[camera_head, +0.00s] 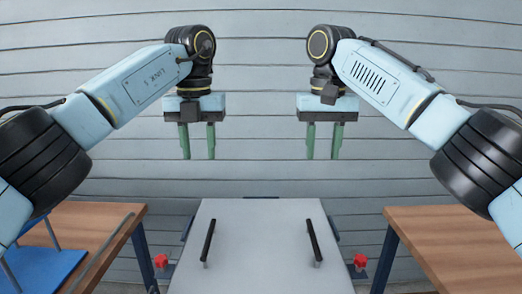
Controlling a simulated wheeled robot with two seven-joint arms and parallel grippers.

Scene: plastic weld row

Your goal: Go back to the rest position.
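My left gripper (198,154) hangs in the upper middle, left of centre, with its green fingers pointing down. Its fingers are apart and nothing is between them. My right gripper (323,155) hangs level with it, right of centre, also pointing down with its fingers apart and empty. Both grippers are raised in front of the grey slatted wall (262,120) and touch nothing.
A light grey panel (260,250) with two black bar handles (209,243) (314,243) stands below, between the grippers. Red knobs (160,261) (360,262) flank it. A wooden table (105,222) with a blue object (42,268) is at left; another wooden table (455,245) is at right.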

